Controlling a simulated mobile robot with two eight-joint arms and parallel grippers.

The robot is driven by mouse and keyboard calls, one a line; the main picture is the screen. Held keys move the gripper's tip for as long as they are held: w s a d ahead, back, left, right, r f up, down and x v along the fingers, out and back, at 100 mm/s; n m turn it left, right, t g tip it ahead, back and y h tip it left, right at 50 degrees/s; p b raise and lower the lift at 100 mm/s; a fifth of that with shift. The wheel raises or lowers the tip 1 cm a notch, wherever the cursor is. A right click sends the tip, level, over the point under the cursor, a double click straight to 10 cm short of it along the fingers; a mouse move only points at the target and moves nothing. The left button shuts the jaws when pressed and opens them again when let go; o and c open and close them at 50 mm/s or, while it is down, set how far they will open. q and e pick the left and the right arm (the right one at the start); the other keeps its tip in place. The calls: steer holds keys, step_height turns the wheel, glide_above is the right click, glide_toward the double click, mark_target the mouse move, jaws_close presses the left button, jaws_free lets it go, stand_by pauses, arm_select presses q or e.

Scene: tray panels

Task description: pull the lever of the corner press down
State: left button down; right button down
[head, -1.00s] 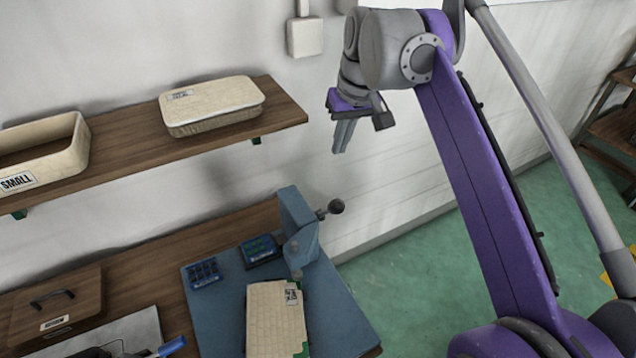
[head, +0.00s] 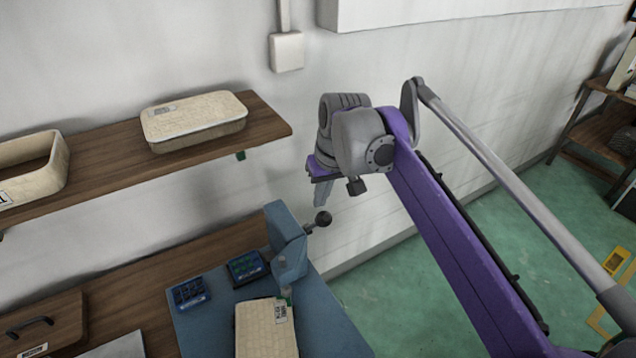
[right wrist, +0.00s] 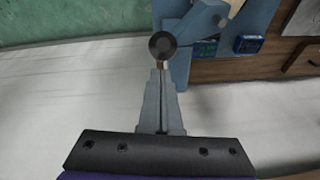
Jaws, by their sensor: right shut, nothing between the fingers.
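The blue corner press (head: 286,240) stands on a blue base plate (head: 334,322) on the wooden bench. Its lever (head: 321,219) is a short rod with a dark ball knob, sticking out to the right and slightly up. My right gripper (head: 318,204) is shut and empty, pointing down just above and behind the knob in the head view. In the right wrist view the knob (right wrist: 162,46) appears just beyond the tips of the closed fingers (right wrist: 160,74); whether they touch it I cannot tell. My left gripper is not in view.
A cream box (head: 266,328) lies under the press, with small dark blue trays (head: 190,292) beside it. A wooden shelf (head: 110,170) with a lidded cream box (head: 194,124) is above left. A wall box (head: 286,52) is behind. Green floor (head: 420,300) is open to the right.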

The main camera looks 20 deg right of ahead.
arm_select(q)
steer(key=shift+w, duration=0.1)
arm_select(e)
steer(key=shift+s+f, duration=0.1)
steer(key=shift+f, duration=0.05)
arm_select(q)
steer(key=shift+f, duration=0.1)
arm_select(e)
steer(key=shift+s, duration=0.15)
